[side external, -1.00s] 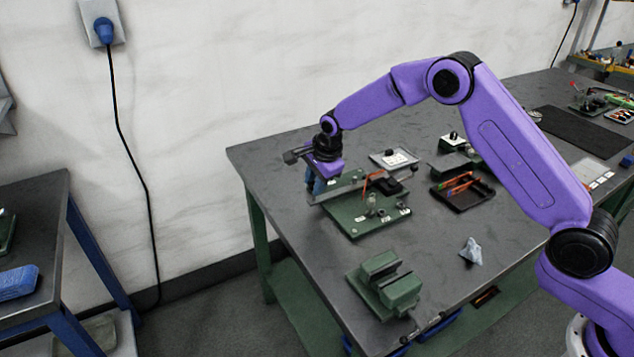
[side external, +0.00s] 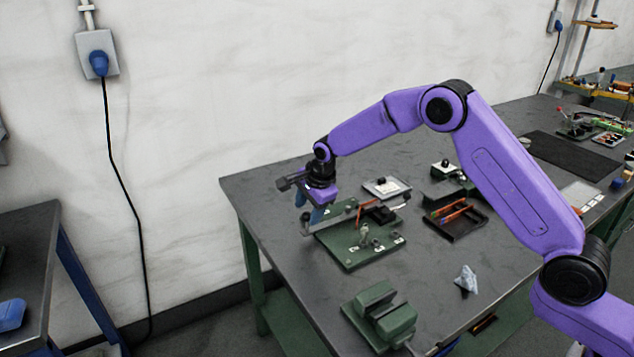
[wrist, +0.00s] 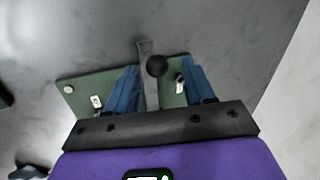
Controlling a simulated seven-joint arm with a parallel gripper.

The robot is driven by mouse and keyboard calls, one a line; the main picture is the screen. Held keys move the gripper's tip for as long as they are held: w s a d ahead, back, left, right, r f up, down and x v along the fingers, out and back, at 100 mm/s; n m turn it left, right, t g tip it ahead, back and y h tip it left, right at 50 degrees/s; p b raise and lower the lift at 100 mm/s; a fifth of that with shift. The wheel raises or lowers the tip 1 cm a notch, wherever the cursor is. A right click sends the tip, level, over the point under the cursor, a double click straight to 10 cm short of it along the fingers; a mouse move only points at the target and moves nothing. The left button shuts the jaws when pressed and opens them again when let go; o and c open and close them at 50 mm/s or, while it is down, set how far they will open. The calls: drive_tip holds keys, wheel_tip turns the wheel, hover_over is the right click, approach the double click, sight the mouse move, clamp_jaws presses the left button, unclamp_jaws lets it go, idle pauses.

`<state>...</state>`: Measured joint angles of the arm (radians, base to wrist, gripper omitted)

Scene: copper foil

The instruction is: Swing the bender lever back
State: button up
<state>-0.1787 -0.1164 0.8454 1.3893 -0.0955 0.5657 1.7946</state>
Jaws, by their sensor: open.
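The bender is a green baseplate (side external: 352,252) on the bench with small fittings and pale labels. Its lever (side external: 336,221) is a long grey bar reaching to the plate's left end. In the wrist view the lever's grey bar (wrist: 147,90) carries a round black knob (wrist: 157,66). My gripper (side external: 310,207) is above the lever's left end, pointing down. Its two blue fingers are apart, one on each side of the bar and knob in the wrist view. I see gaps on both sides; the fingers' exact height against the knob is unclear.
A green vise (side external: 381,318) stands at the bench's front. A black tray (side external: 466,228) with orange-handled tools and a crumpled grey-blue cloth (side external: 466,280) lie to the right. A pale square plate (side external: 386,187) lies behind the bender. The bench left of the bender is clear.

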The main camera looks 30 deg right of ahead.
drive_tip(key=v, duration=1.6)
drive_tip(key=shift+r, duration=0.1)
drive_tip(key=s+n+g, duration=0.2)
drive_tip(key=s+n, duration=1.2)
drive_tip(key=s, duration=0.6)
drive_tip(key=s+d+f+n, duration=0.1)
drive_tip(key=s+d+n, duration=0.2)
drive_tip(key=s+n, duration=0.2)
drive_tip(key=s+d+f+n+g, duration=0.1)
drive_tip(key=s+d+n, duration=0.3)
drive_tip(key=s, duration=0.6)
drive_tip(key=s+d+f+n, duration=0.2)
drive_tip(key=s+d+n, duration=0.1)
drive_tip(key=s+n, duration=0.3)
drive_tip(key=shift+s+d+f+g, duration=0.15)
drive_tip(key=shift+s+d+g, duration=0.25)
drive_tip(key=shift+s, duration=0.3)
